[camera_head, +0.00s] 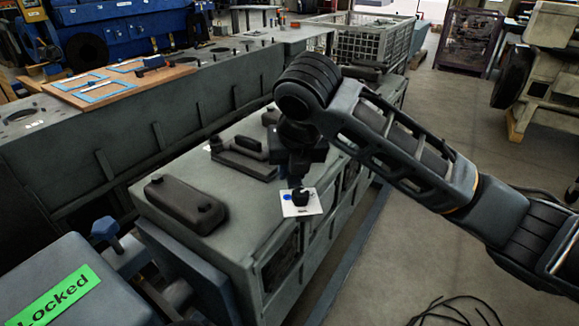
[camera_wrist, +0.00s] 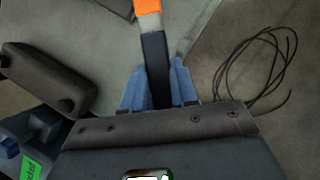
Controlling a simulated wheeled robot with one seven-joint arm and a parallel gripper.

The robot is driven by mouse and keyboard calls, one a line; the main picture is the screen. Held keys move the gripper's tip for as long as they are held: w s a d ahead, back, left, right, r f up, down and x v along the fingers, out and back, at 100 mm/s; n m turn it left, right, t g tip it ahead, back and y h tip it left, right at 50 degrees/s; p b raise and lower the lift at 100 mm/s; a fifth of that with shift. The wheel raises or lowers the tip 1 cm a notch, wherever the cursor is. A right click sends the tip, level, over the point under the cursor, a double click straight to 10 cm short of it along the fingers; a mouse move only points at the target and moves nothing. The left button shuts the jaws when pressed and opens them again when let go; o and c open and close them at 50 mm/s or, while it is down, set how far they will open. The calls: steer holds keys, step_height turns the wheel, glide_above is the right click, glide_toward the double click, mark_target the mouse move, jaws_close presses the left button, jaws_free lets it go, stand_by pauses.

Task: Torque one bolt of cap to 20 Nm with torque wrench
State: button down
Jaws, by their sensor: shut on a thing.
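In the wrist view, the two blue fingers of my gripper (camera_wrist: 159,88) are shut on a black and orange bar, which looks like the handle of the torque wrench (camera_wrist: 149,22). The bar's upper end runs out of that view. In the head view, my gripper (camera_head: 299,178) hangs over the right edge of the grey bench, above a white card (camera_head: 312,208) with a blue dot. A small dark shape (camera_head: 302,197) stands in front of the card; I cannot tell whether it is part of the wrench. I cannot make out the cap or its bolts.
The grey bench (camera_head: 165,232) carries a dark rounded cover (camera_head: 187,203) and a dark angular part (camera_head: 243,164). At front left is a unit with a green "Locked" label (camera_head: 55,300). A cable (camera_head: 455,315) lies on the floor, which is mostly clear at right.

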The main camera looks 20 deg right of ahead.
steer(key=shift+r, duration=0.15)
steer(key=shift+w+r+p, duration=0.1)
steer(key=shift+r+p, duration=1.35)
steer(key=shift+r, duration=0.25)
steer(key=shift+r, duration=0.1)
step_height(320, 180, up, 6)
steer(key=p, duration=0.4)
steer(key=shift+s+d, duration=0.15)
steer(key=shift+s, duration=3.35)
